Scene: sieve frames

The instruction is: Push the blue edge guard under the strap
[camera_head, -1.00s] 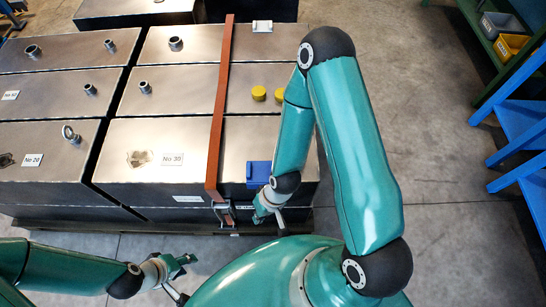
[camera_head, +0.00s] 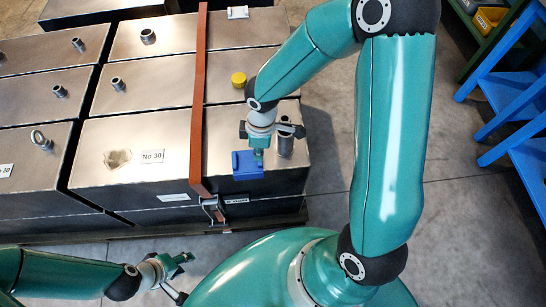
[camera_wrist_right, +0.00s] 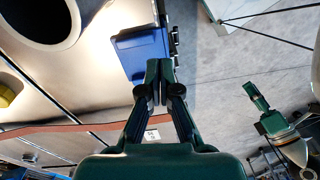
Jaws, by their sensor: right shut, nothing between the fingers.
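The blue edge guard (camera_head: 247,165) sits on the front top edge of a metal tank, right of the orange-brown strap (camera_head: 198,110), with a gap of bare metal between them. In the right wrist view the guard (camera_wrist_right: 140,52) is just beyond my fingertips and the strap (camera_wrist_right: 60,127) crosses lower left. My right gripper (camera_head: 259,155) is shut and empty, its tips pointing down at the guard's right part; contact is unclear. It also shows in the wrist view (camera_wrist_right: 157,70). My left gripper (camera_head: 187,260) hangs in front of the tanks, away from the guard; its jaw state is unclear.
A pipe stub (camera_head: 285,145) stands on the tank close right of my right gripper. A strap buckle (camera_head: 212,208) hangs on the front face below the strap. A yellow cap (camera_head: 239,79) lies farther back. A blue rack (camera_head: 510,100) stands far right, beyond clear floor.

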